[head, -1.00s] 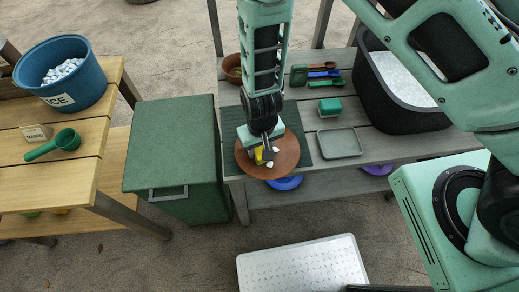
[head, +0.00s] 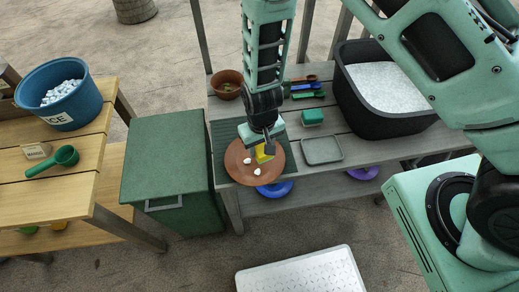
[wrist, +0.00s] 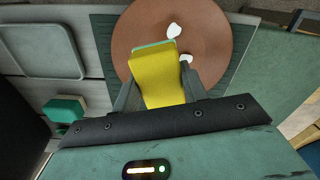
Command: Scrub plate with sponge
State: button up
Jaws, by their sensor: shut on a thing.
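The round brown plate (head: 236,165) lies on a dark green mat at the front left of the grey bench, and it fills the top of the wrist view (wrist: 208,20). Two small white bits sit on the plate, one of them (head: 257,171) towards its front. My gripper (head: 263,150) is over the plate, pointing down. It is shut on a yellow sponge with a green layer (wrist: 157,78), which shows between the two fingers in the wrist view. The sponge is over the plate; I cannot tell whether it touches it.
A green block (head: 312,117), a grey tray (head: 322,150) and a black tub of white grains (head: 372,118) stand right of the plate. A brown bowl (head: 227,84) is behind. A green bin (head: 165,165) stands left of the bench.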

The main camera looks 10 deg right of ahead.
jog(key=shift+r+p, duration=0.75)
jog(key=shift+r, duration=0.6)
